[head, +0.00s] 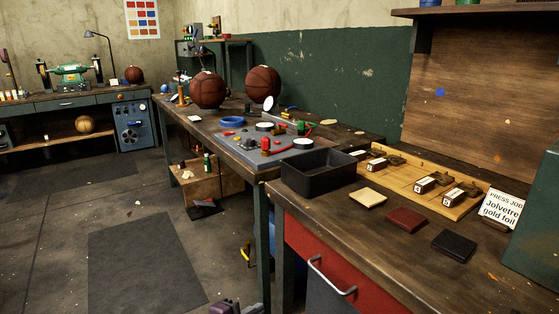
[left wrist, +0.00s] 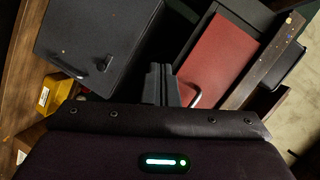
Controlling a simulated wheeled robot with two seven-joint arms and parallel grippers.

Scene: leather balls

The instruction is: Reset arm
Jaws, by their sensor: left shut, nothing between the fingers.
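My left gripper (head: 236,306) shows only as a small piece at the bottom edge of the head view, low over the floor in front of the benches. In the left wrist view its two dark fingers (left wrist: 160,84) are together, with nothing between them. A red drawer front (left wrist: 218,72) with a pale handle lies beyond the fingers in that view. My right gripper is in neither view.
The near bench (head: 350,220) holds a black tray (head: 318,178), a wooden board with stamps (head: 420,180) and leather squares (head: 407,220). Its red drawer (head: 325,268) has a protruding handle. Basketballs (head: 207,90) stand on the farther bench.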

